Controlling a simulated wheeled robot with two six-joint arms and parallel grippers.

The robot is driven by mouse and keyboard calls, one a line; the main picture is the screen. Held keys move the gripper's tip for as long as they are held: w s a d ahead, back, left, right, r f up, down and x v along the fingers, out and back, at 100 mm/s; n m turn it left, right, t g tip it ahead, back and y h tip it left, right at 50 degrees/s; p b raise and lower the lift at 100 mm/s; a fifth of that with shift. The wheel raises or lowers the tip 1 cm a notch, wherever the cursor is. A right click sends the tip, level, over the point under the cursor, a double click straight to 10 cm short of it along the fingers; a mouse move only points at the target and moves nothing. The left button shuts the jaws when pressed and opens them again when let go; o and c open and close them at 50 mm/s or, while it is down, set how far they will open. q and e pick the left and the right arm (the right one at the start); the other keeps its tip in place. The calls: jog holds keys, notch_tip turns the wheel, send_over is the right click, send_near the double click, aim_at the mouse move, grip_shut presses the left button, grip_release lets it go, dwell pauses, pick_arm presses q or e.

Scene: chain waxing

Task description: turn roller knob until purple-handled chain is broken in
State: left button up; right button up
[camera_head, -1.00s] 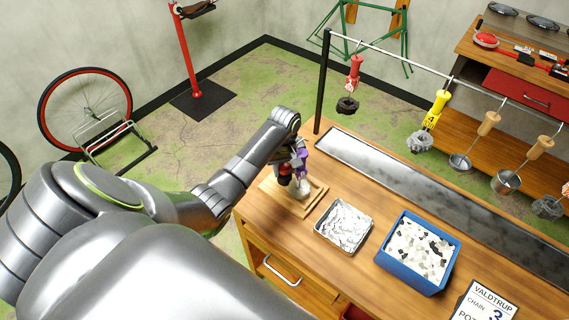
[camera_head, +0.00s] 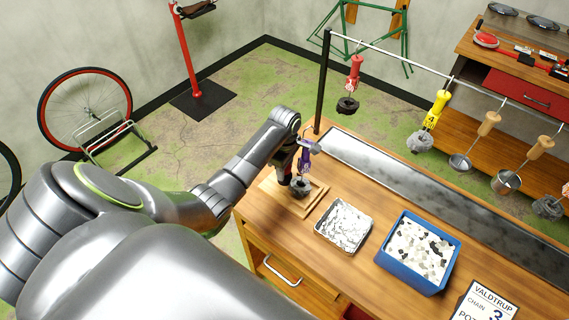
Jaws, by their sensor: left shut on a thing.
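The purple-handled chain (camera_head: 305,160) is over the wooden frame (camera_head: 314,201) at the bench's left end. Its purple handle stands nearly upright, with a dark grey chain bundle below it. My left gripper (camera_head: 294,162) is at the handle and appears shut on it. The fingers are small and partly hidden by the wrist, so the exact grip is unclear. I cannot make out the roller knob. My right gripper is out of view.
A foil-lined tray (camera_head: 343,226) and a blue bin (camera_head: 383,265) of pale and dark bits stand to the right. A long metal trough (camera_head: 430,195) runs behind. Red-handled (camera_head: 355,72) and yellow-handled (camera_head: 436,110) chains and wooden-handled ladles hang from a rail above.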

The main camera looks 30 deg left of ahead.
pick_arm(q)
jog(key=n, duration=0.6)
jog(key=shift+s+f+n, duration=0.25)
jog(key=shift+f+n, duration=0.1)
jog(key=shift+n, duration=0.05)
jog(key=o, duration=1.1)
jog(key=shift+r, duration=0.15)
jog(key=r, duration=1)
jog(key=shift+w+r, duration=0.1)
jog(key=shift+w, duration=0.15)
